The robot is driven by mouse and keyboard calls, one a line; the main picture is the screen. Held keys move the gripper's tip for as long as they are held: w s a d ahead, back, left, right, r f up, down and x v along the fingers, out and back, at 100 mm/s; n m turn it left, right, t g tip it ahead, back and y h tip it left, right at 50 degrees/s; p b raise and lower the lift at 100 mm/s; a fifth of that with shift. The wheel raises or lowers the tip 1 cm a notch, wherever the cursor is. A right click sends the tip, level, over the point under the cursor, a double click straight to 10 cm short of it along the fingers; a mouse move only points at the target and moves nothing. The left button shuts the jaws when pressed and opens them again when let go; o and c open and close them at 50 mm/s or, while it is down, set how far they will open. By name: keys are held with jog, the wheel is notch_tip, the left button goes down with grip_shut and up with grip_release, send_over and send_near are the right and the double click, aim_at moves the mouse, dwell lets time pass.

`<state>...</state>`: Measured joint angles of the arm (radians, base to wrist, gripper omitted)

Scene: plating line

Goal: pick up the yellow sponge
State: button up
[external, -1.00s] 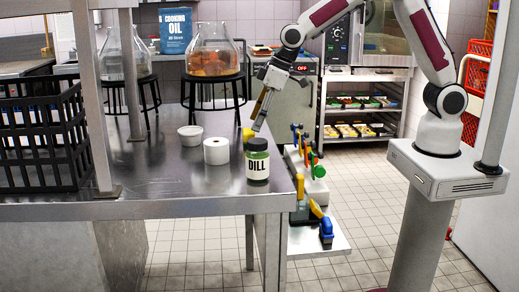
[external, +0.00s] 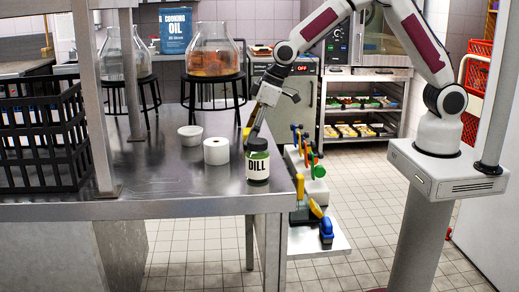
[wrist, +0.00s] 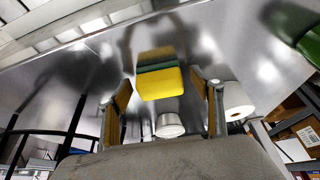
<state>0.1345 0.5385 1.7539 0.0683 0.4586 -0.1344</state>
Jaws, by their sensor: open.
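The yellow sponge (wrist: 160,84) shows in the wrist view with a green layer along its far side. It lies on the steel table, where its reflection shows. My gripper (wrist: 161,94) is open and empty, with one finger to the left of the sponge and one to the right. I cannot tell how far above the table the fingertips are. In the external view the sponge (external: 246,132) is a small yellow patch behind the dill jar, partly hidden by my gripper (external: 252,136).
The dill jar (external: 257,165) stands close in front of my gripper. A white roll (external: 216,151) and a white bowl (external: 190,137) stand to its left. A rack of coloured-handled utensils (external: 305,160) is to the right, beyond the table edge. A black crate (external: 40,140) is far left.

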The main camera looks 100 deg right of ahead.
jog(key=c, duration=1)
jog(key=shift+r, duration=0.1)
jog(key=shift+r, duration=4.95)
